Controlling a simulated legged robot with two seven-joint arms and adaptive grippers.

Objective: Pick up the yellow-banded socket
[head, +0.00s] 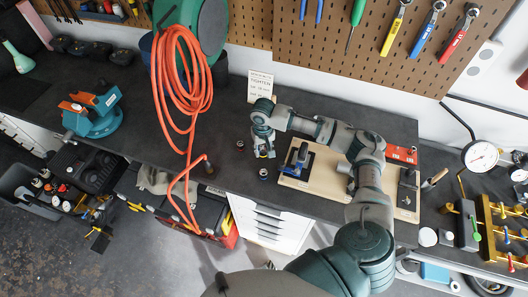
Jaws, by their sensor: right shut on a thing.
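My right gripper (263,148) points down over the dark workbench top, left of the wooden board. It is shut on the yellow-banded socket (264,155), which shows only as a small patch of yellow between and below the fingers. The fingers hide most of it. I cannot tell whether it touches the bench or hangs just above it. My left gripper is not in view.
A dark socket with a reddish band (240,145) stands just left of my right gripper, and a blue-banded socket (263,173) stands just below it in the picture. A wooden board (322,178) with a blue clamp (297,160) lies to the right. An orange hose (183,90) hangs at left.

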